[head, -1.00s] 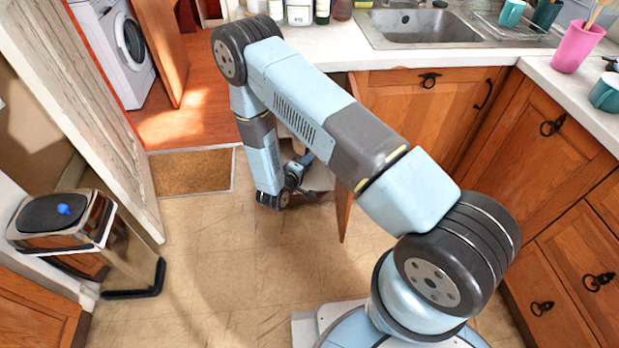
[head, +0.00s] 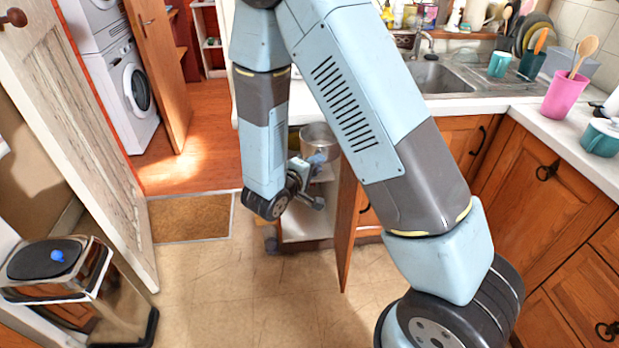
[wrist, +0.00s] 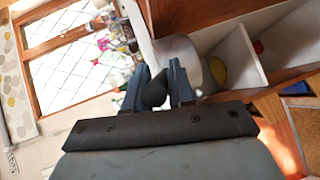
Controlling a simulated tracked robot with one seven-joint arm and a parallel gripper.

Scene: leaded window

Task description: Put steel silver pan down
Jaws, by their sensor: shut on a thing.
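The steel silver pan (head: 318,136) shows in the head view at the open cupboard (head: 306,225), under the counter's left end. Its side also shows in the wrist view (wrist: 182,55), just beyond my fingers. My gripper (head: 318,162) is shut on the pan's dark handle (wrist: 154,92), which sits between its two blue fingers (wrist: 155,85). The pan looks about upright and level with the upper part of the cupboard. I cannot tell whether its base touches a shelf. My arm hides part of the cupboard.
The open cupboard door (head: 347,225) stands just right of my gripper. The white counter (head: 470,108) with the sink (head: 436,78) lies above and right. A yellow item (wrist: 218,70) is inside the cupboard. A bin (head: 60,270) stands at left. The middle floor is clear.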

